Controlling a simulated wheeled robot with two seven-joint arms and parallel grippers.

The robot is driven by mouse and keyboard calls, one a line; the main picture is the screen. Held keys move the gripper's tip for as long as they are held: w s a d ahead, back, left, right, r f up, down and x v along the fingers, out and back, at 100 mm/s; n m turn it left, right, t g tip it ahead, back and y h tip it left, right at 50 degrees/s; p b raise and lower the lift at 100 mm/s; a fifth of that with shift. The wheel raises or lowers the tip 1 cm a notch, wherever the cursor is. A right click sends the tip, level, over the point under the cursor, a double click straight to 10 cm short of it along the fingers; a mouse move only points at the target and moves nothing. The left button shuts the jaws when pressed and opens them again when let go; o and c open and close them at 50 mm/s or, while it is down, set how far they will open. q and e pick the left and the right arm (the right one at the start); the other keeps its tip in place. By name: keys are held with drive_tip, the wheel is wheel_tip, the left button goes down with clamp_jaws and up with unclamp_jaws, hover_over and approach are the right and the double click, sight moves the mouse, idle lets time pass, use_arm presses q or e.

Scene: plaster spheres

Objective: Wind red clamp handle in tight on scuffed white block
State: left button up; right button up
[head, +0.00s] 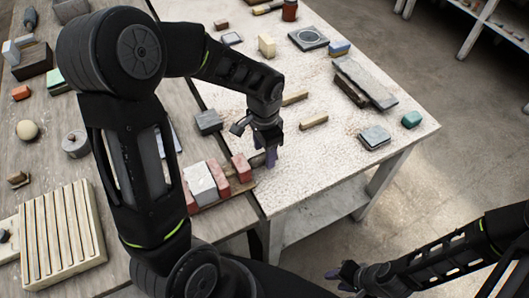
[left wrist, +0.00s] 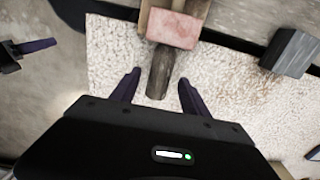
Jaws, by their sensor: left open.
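A clamp stands at the near edge where the two tables meet. A scuffed white block (head: 200,183) sits in it between reddish blocks, one of them a red end block (head: 242,167). In the left wrist view the reddish end block (left wrist: 173,29) shows with a dark brownish cylindrical handle (left wrist: 160,75) sticking out towards me. My left gripper (head: 264,158) is open, with its fingers (left wrist: 158,92) on either side of the handle's end, apart from it as far as I can see. The white block is not clear in the wrist view. My right gripper (head: 340,277) hangs low, off the table.
A grey block (head: 209,121) stands just behind the clamp. Wooden sticks (head: 313,122), grey slabs (head: 365,84) and a green block (head: 411,119) lie on the pale table. A slatted wooden tray (head: 62,232) lies at left.

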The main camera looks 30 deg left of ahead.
use_arm(q)
drive_tip(key=shift+f, duration=0.95)
drive_tip(key=shift+c, duration=0.4)
clamp_jaws()
